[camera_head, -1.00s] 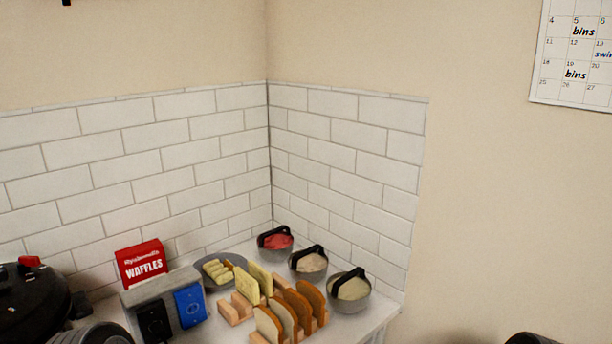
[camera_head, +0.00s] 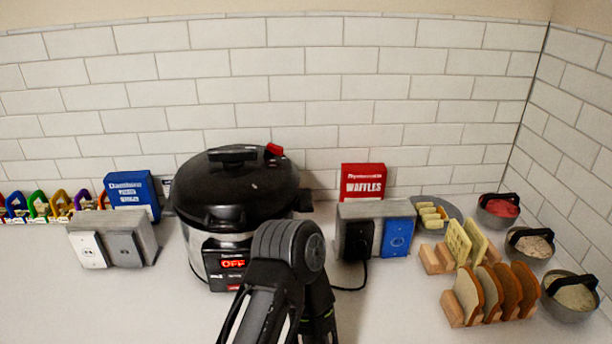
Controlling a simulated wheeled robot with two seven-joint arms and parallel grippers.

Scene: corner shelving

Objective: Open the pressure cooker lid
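The pressure cooker (camera_head: 206,251) stands on the counter left of the middle, against the tiled wall. Its black domed lid (camera_head: 240,192) sits on the pot and looks closed. A black handle (camera_head: 233,154) lies across the lid's top, and a red knob (camera_head: 275,149) is beside it. The front display (camera_head: 233,263) reads OFF in red. One of my arms, apparently the left, rises from the bottom edge and its dark joint covers the pot's right front. Neither gripper's fingers show.
A grey socket box (camera_head: 375,209) with a plugged cable is right of the cooker; another box (camera_head: 112,222) is left. A red waffle box (camera_head: 363,182), toast racks (camera_head: 447,260) and several bowls stand right. The front left counter is clear.

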